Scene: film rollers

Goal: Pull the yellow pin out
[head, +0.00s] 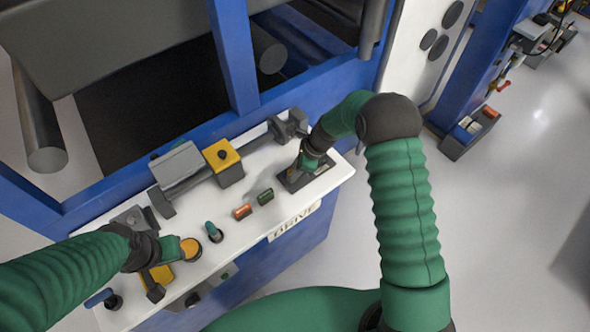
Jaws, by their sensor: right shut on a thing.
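My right gripper (299,170) reaches down to a dark plate (292,184) at the right end of the white panel. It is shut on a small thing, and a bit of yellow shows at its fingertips. This is probably the yellow pin, but the gripper hides most of it. My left gripper (172,252) is low over the panel's left part, beside a round yellow-orange knob (190,248) and above a yellow part (160,276). Its fingers are not clear enough to tell whether they are open.
The white panel (262,228) carries a grey shaft with a yellow block (222,160), a green knob (213,231), an orange button (242,211) and a dark green button (265,196). A blue frame (236,60) with dark rollers stands behind. Open floor lies right.

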